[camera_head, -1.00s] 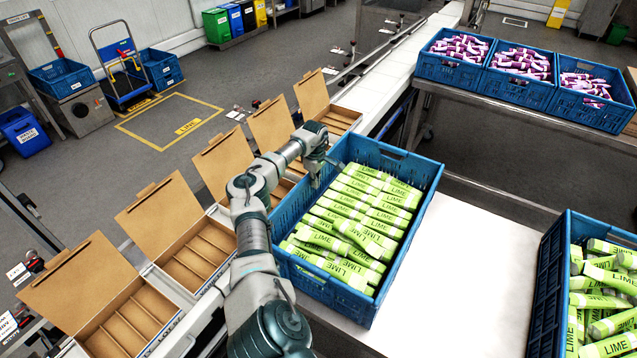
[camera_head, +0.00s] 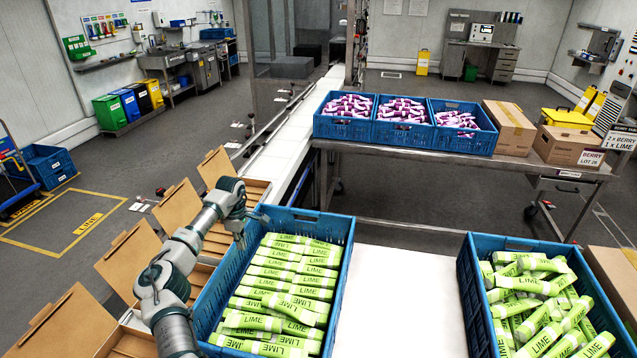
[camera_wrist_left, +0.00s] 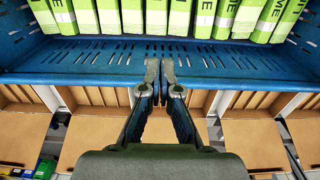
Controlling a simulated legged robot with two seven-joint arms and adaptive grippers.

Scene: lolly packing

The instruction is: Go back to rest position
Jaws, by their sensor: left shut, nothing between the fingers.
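My left gripper (camera_head: 238,228) is at the far left corner of the near blue crate (camera_head: 347,262), by its wall next to the open cartons. In the left wrist view the gripper (camera_wrist_left: 160,70) is shut and empty, with its fingertips together in front of the blue crate wall (camera_wrist_left: 60,62). Lime tubes (camera_head: 285,285) lie in rows in that crate, and their ends (camera_wrist_left: 180,18) show in the left wrist view beyond the wall. My right gripper is not in view.
Open brown cartons (camera_head: 128,250) line the left side under my left arm. A second crate (camera_head: 468,290) of jumbled lime tubes stands at right. Bare white table (camera_head: 405,290) lies between the crates. Several blue crates (camera_head: 345,128) of purple tubes stand on the far table.

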